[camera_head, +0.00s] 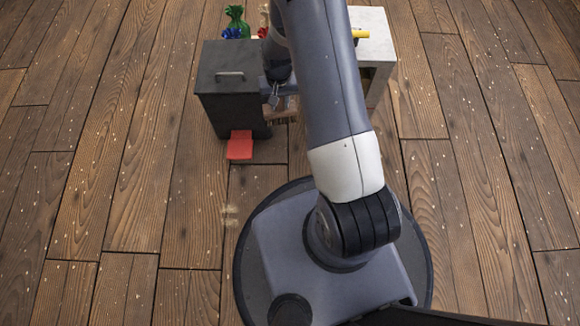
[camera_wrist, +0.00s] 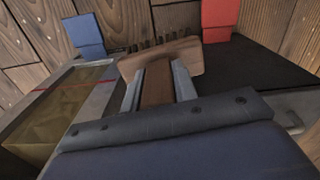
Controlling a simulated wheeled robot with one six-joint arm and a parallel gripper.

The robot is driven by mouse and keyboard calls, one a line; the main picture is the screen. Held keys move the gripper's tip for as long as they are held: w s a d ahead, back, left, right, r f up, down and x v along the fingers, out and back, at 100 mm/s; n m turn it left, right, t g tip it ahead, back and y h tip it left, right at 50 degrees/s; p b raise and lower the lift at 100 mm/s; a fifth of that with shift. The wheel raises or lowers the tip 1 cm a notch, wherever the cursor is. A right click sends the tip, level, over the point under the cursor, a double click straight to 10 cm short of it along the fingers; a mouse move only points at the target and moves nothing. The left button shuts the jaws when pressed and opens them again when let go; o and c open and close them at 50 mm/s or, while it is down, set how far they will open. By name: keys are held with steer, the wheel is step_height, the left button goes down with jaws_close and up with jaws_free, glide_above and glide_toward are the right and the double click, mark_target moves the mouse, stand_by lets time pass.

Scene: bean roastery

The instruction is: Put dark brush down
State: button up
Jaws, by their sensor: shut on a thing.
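The brush has a brown wooden head (camera_wrist: 162,58) and a wooden handle (camera_wrist: 157,86), with dark bristles (camera_wrist: 150,45) on the far side of the head. My gripper (camera_wrist: 156,76) is shut on the handle, one finger on each side. In the head view the brush (camera_head: 282,104) shows low beside the dark bin, partly behind my arm. My gripper (camera_head: 277,88) is at the bin's right side there. I cannot tell whether the brush touches anything beneath it.
The dark lidded bin (camera_head: 228,90) stands at left, with a red piece (camera_head: 240,145) at its foot. A pale table (camera_head: 377,50) bears a yellow thing (camera_head: 360,34). A green bag (camera_head: 237,20) is behind the bin. The wrist view shows a blue piece (camera_wrist: 84,34) and an open box (camera_wrist: 98,103).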

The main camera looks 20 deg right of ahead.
steer(key=s+f+m+b, duration=0.1)
steer(key=s+f, duration=0.3)
steer(key=f, duration=0.9)
steer(key=s+f+b, duration=0.2)
steer(key=s+f, duration=0.1)
steer(key=f, duration=1)
steer(key=shift+s+f+m, duration=0.15)
steer(key=shift+s+m, duration=0.2)
steer(key=shift+m, duration=0.05)
steer(key=shift+f+b, duration=0.15)
steer(key=shift+b, duration=0.2)
steer(key=o, duration=1)
steer(key=shift+o, duration=0.2)
step_height(320, 180, up, 12)
steer(key=p, duration=0.4)
steer(key=shift+r+p, duration=0.2)
steer(key=shift+p, duration=0.2)
steer(key=shift+f, duration=0.1)
